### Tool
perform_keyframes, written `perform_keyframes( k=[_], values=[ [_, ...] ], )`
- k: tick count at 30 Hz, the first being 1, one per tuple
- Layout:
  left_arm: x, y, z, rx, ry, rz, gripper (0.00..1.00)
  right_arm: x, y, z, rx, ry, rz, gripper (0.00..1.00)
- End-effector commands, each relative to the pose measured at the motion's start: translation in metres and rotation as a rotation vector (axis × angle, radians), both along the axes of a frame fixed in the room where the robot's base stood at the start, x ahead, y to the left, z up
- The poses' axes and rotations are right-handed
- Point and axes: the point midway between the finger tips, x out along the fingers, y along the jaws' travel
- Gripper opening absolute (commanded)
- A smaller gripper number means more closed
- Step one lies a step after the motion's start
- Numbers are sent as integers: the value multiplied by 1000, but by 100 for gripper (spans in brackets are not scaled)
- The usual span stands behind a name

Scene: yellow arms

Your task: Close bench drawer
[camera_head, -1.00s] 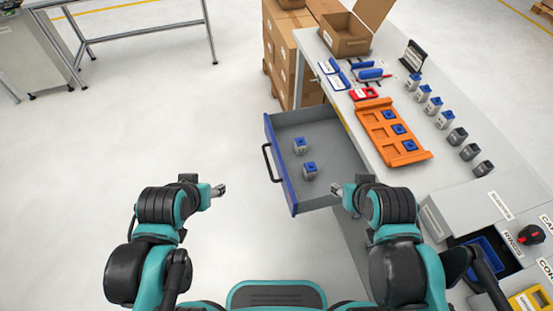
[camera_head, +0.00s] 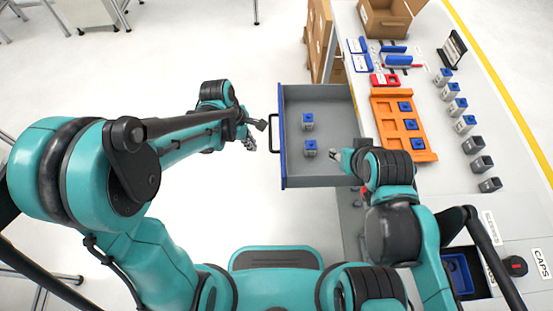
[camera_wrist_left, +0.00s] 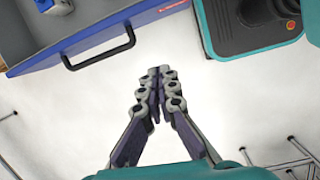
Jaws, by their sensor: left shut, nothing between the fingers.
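The bench drawer (camera_head: 325,178) is grey with a blue front and stands pulled out from the bench. Its dark handle (camera_head: 272,132) is on the left side of the blue front. Two small grey parts with blue tops (camera_head: 309,122) stand inside. My left gripper (camera_head: 250,143) is shut and empty, just left of the handle and apart from it. In the left wrist view the shut fingers (camera_wrist_left: 158,75) are below the handle (camera_wrist_left: 104,50), with floor around them.
The bench top (camera_head: 352,65) holds an orange tray (camera_head: 393,128) with blue parts, a red item (camera_head: 383,80), several small grey blocks and an open cardboard box (camera_head: 388,20). Cardboard boxes (camera_head: 319,40) stand behind the drawer.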

Motion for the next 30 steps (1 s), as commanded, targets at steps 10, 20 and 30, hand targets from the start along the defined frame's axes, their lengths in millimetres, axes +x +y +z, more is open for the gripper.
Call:
perform_keyframes(
  k=[10, 20, 30],
  values=[
    [4, -13, -34, -17, 76, 109, 0, 0, 0, -6, 0, 0, 0, 40],
    [4, -29, -102, -16, 75, 107, 0, 0, 0, -36, 0, 0, 0, 40],
    [3, -66, -116, -16, 74, 105, 0, 0, 0, -50, 0, 0, 0, 40]
  ],
)
